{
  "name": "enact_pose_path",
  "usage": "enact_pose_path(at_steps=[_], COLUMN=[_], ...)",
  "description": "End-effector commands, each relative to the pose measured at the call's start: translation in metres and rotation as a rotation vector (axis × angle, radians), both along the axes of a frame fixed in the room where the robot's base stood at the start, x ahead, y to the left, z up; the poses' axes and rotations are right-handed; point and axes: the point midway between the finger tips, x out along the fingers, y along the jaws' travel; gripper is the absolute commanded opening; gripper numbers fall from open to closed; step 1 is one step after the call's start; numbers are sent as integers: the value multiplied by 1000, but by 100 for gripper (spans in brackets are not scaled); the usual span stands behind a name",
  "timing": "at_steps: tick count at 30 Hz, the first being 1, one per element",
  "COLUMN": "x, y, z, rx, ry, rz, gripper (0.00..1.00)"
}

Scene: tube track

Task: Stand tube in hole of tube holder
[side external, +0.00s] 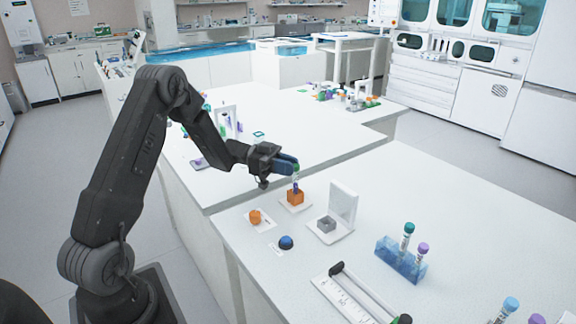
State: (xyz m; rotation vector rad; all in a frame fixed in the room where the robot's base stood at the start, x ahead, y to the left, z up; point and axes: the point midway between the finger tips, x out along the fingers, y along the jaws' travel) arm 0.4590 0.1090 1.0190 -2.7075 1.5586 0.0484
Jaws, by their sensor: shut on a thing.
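My gripper (286,165) is over the front white table, shut on a slim tube (296,182). The tube shows a bit of green at the top and a purple lower part, and looks near upright. Its lower end is at the top of an orange block (295,199) on a white plate. I cannot tell whether it is inside the block's hole or only in front of or above it. The blue tube holder (402,262) stands further right with a teal-capped tube (407,236) and a purple-capped tube (421,254) upright in it.
A grey block (326,224) stands on a white base with an upright white panel (343,203). A small orange piece (256,217), a blue dome (286,242) and a white ruled tray (345,293) lie nearer. The table's right rear is clear.

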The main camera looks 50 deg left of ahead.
Motion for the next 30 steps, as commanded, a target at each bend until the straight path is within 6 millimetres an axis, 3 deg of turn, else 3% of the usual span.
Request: enact_pose_path(at_steps=[23, 24, 30], x=[0, 0, 0], y=[0, 0, 0], z=[-13, -13, -13], rx=[0, 0, 0], ry=[0, 0, 0], rz=[0, 0, 0], gripper=[3, 19, 38])
